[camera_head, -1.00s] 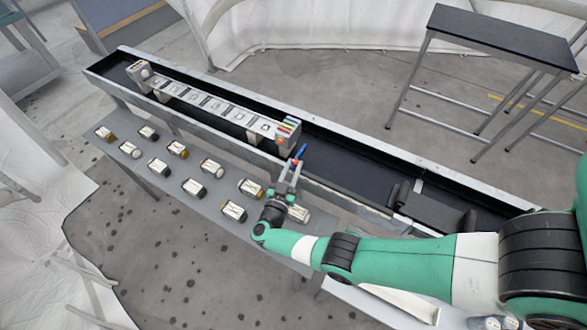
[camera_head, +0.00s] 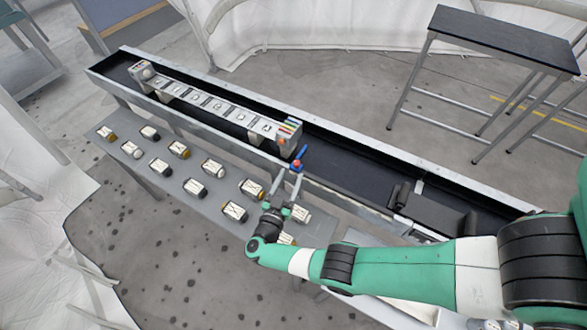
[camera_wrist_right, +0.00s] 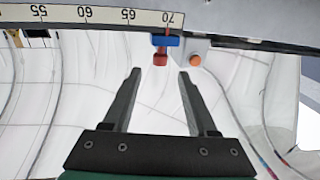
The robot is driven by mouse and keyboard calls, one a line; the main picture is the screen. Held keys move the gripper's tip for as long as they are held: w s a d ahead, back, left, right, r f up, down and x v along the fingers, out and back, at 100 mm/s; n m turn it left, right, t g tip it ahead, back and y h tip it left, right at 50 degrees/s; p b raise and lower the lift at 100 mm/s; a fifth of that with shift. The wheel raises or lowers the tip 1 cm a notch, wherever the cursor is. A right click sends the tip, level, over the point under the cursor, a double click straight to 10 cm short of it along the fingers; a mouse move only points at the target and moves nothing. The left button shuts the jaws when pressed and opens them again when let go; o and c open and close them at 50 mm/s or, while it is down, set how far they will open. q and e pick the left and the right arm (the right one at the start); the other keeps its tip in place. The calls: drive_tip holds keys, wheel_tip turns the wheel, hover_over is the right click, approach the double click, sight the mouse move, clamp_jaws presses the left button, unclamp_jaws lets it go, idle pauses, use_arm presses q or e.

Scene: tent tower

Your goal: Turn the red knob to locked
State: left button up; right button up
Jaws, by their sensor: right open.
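The red knob (camera_head: 297,164) sits on the near side of the long trough, with a blue bar (camera_head: 301,152) at it. In the right wrist view the red knob (camera_wrist_right: 160,59) sticks out below the blue bar (camera_wrist_right: 166,41), at the right end of a numbered scale (camera_wrist_right: 100,15). My right gripper (camera_head: 288,176) is open and empty, just on the near side of the knob. In the right wrist view the gap between its fingertips (camera_wrist_right: 159,72) lines up with the knob, apart from it. My left gripper is not in view.
An orange button (camera_wrist_right: 195,60) is close right of the knob in the wrist view. A long device with labelled panels (camera_head: 205,102) stands in the trough (camera_head: 345,160). Several labelled jars stand on the grey shelf (camera_head: 150,190) beside my right gripper. A dark-topped table (camera_head: 500,40) is farther back.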

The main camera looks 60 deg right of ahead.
drive_tip(key=a, duration=0.7)
drive_tip(key=shift+s+a, duration=0.15)
drive_tip(key=shift+s, duration=0.25)
